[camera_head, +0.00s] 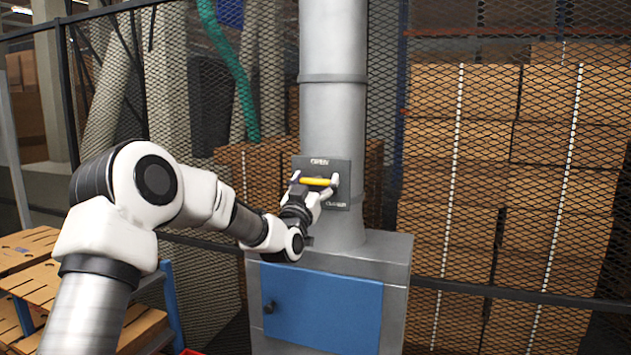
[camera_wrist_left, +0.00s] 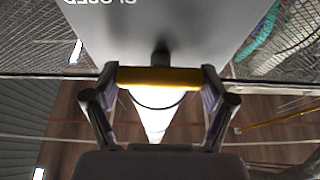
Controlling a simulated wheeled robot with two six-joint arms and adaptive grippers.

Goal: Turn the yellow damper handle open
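The yellow damper handle (camera_head: 316,182) lies nearly level across a dark grey plate (camera_head: 340,165) on the vertical metal duct. The plate reads OPEN at the top and CLOSED, partly covered, at the lower right. My left gripper (camera_head: 315,181) is at the handle, with one fingertip at each end of the yellow bar. In the left wrist view the handle (camera_wrist_left: 160,77) fills the gap between the fingertips of the left gripper (camera_wrist_left: 160,80), which appear to touch its ends. A dark stem shows behind the bar. My right gripper is not in view.
The grey duct (camera_head: 334,115) rises from a metal cabinet with a blue door (camera_head: 322,308). Wire mesh fencing (camera_head: 440,170) stands behind, with stacked cartons (camera_head: 480,200) beyond it. Wooden pallets (camera_head: 30,285) are at the lower left.

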